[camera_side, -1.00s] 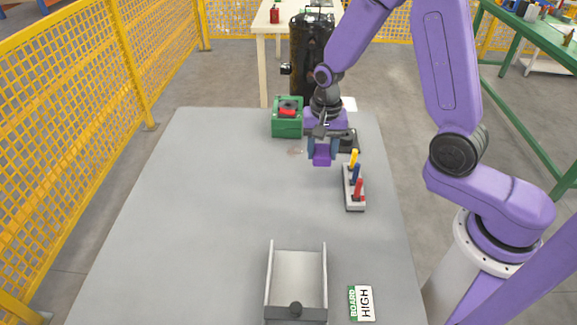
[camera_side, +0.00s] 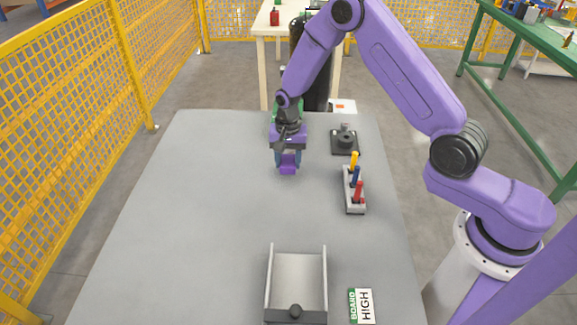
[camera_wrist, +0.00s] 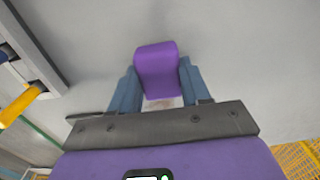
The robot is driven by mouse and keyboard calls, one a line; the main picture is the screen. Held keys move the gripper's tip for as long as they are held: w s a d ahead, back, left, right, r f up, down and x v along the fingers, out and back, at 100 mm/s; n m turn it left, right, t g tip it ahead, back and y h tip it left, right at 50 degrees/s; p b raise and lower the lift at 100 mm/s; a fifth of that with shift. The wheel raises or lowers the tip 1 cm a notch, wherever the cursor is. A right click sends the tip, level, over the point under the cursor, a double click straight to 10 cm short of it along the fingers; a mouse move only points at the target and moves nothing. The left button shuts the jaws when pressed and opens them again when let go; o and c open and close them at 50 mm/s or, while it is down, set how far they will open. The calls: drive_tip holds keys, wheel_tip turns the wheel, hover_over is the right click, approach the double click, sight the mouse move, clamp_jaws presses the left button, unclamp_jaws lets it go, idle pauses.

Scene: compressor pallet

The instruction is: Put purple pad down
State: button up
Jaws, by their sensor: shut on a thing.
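The purple pad (camera_side: 288,169) is a small block between the blue-grey fingers of my gripper (camera_side: 288,160) in the side view. My gripper points down over the far middle part of the grey table (camera_side: 200,220). The pad also shows in the wrist view (camera_wrist: 156,70), held between the two fingers of my gripper (camera_wrist: 160,88). The fingers are shut on it. I cannot tell from these views whether the pad's underside touches the table.
A grey holder (camera_side: 354,205) with yellow, blue and red handled tools stands to the right. A dark fixture (camera_side: 344,143) is behind it. The green box is mostly hidden behind my gripper. The table's left side is clear.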

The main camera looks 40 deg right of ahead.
drive_tip(key=shift+f, duration=1.3)
drive_tip(key=shift+f, duration=0.1)
drive_tip(key=o, duration=0.9)
drive_tip(key=shift+o, duration=0.2)
